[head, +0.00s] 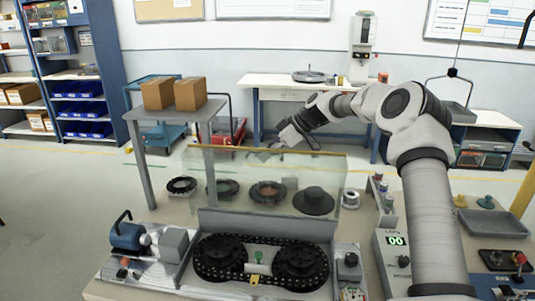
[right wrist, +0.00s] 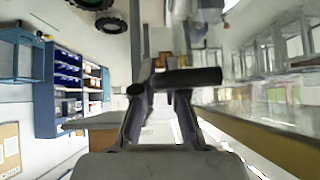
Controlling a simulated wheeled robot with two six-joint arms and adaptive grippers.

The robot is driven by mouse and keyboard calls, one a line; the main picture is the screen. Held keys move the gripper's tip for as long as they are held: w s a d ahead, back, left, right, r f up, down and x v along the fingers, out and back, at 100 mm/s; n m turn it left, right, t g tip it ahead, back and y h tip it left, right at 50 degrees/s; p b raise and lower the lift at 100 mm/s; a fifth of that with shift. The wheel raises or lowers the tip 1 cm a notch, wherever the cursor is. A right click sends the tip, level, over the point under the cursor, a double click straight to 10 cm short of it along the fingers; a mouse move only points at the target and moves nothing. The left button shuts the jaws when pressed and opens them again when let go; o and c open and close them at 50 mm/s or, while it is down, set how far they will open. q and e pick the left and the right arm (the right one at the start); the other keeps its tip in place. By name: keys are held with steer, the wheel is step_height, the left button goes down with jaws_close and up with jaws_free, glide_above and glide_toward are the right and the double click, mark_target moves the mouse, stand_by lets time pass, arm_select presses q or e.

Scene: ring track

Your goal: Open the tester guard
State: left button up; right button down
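The tester (head: 262,285) sits at the front of the bench in the head view, with a dark chain around two black wheels. Its clear guard panel (head: 238,167) stands upright behind the chain, with a yellowish top edge, and the chain is uncovered from above. My right gripper (head: 275,149) is at the guard's top edge. In the right wrist view the right fingers (right wrist: 158,95) are apart. A dark bar (right wrist: 200,77) lies across just beyond their tips, and I cannot tell whether it touches them. The guard's edge (right wrist: 265,140) runs along the right there. My left gripper is not in view.
Dark rings (head: 268,191) and a black hat-shaped part (head: 314,201) lie behind the guard. A blue motor (head: 128,236) is at the left. A counter box reading 00 (head: 396,241) stands right, near my arm. A small table with cardboard boxes (head: 158,94) is further back.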

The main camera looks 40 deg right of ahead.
steer(key=c, duration=1.5)
jaws_free()
steer(key=shift+w+r, duration=0.1)
steer(key=shift+r, duration=0.2)
steer(key=shift+a+r, duration=0.1)
steer(key=shift+a, duration=0.15)
steer(key=shift+s+d, duration=0.2)
steer(key=shift+d, duration=0.05)
steer(key=v, duration=1.1)
steer(key=shift+s+r, duration=0.2)
steer(key=shift+r, duration=0.1)
steer(key=shift+f, duration=0.15)
